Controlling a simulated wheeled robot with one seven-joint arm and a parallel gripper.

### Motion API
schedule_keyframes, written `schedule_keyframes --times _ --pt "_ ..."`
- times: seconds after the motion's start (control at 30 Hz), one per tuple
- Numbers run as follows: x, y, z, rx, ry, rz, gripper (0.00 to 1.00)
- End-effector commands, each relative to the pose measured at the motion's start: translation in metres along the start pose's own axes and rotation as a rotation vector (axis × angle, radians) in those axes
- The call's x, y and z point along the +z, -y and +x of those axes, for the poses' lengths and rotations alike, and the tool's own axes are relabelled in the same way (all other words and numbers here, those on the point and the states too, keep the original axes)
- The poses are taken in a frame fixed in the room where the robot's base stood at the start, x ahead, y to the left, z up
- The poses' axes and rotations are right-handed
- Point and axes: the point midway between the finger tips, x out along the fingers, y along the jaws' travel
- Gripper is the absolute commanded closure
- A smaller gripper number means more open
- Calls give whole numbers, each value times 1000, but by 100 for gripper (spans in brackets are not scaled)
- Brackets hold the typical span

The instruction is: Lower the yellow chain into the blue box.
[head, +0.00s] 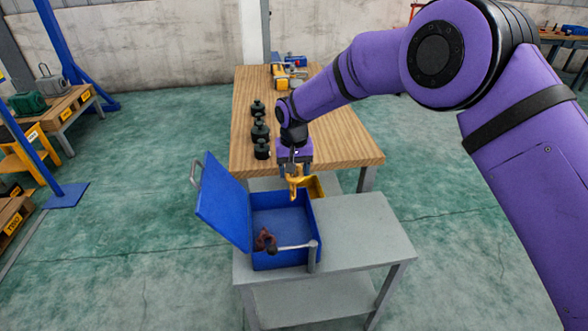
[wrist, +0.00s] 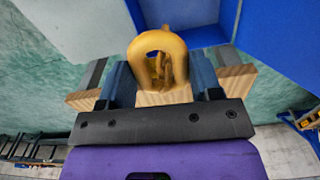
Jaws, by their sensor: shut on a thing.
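My gripper (wrist: 163,92) is shut on the yellow chain (wrist: 158,45), whose thick top link shows between the fingers in the wrist view. In the head view the yellow chain (head: 294,188) hangs below my gripper (head: 294,168), over the back right edge of the blue box (head: 283,264). The blue box stands open on a grey table, its lid (head: 221,200) tilted up to the left. The lower end of the chain is hard to make out. In the wrist view a blue surface of the box (wrist: 270,40) fills the upper right.
A reddish-brown item (head: 265,240) lies in the front of the box. Several black bottle-like weights (head: 260,130) stand on the wooden table (head: 345,145) behind. The grey table (head: 365,225) is clear right of the box.

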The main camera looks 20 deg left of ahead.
Motion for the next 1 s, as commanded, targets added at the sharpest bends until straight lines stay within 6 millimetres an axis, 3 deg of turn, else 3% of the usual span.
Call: schedule_keyframes --times 0.27,1.0 --pt "0 0 5 0 -1 0 94" --pt "0 0 43 0 0 0 94"
